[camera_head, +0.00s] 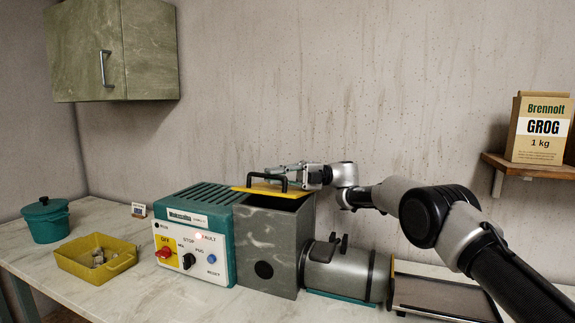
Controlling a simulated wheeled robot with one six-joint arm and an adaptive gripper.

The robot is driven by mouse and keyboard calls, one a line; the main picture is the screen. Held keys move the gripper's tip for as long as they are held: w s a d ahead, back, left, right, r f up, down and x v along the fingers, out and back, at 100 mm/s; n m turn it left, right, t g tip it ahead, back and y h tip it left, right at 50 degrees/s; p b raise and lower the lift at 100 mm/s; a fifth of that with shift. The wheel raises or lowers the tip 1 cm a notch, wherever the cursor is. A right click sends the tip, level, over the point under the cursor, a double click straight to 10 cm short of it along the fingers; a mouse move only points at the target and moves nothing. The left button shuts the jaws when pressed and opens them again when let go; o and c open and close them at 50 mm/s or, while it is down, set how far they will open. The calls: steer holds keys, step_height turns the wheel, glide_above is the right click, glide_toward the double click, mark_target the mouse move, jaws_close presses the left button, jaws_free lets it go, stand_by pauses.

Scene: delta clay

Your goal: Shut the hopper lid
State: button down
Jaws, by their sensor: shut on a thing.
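The grey hopper (270,243) stands at the right end of a teal machine, and a dark opening shows at its top front. The yellow hopper lid (241,188) shows as a narrow strip along the far side of that opening, so the hopper is not fully covered. A black bar handle (252,180) stands up on the lid. My gripper (277,171) reaches in from the right and is shut on the handle. The handle's far side and the exact finger contact are partly hidden.
The teal control box (190,240) with switches adjoins the hopper's left. A grey cylinder (337,268) and a dark tray (440,298) lie to the right, below my arm. A yellow dish (75,265) and teal pot (45,222) stand left. A wall cabinet (115,50) hangs above.

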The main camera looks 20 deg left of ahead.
mark_target(298, 191)
steer(key=shift+s+f+n+t+h, duration=0.2)
steer(key=shift+s+f+n, duration=0.1)
steer(key=shift+f, duration=0.25)
steer(key=shift+s+f+n+t+h, duration=0.2)
steer(key=shift+f+n, duration=0.1)
steer(key=shift+f, duration=0.3)
steer(key=shift+s+f+n+t+h, duration=0.2)
steer(key=shift+s+f+n, duration=0.1)
steer(key=shift+f, duration=0.25)
steer(key=c, duration=1.5)
jaws_free()
steer(key=shift+w, duration=0.1)
steer(key=v, duration=0.7)
steer(key=shift+w+d, duration=0.15)
steer(key=shift+d, duration=0.05)
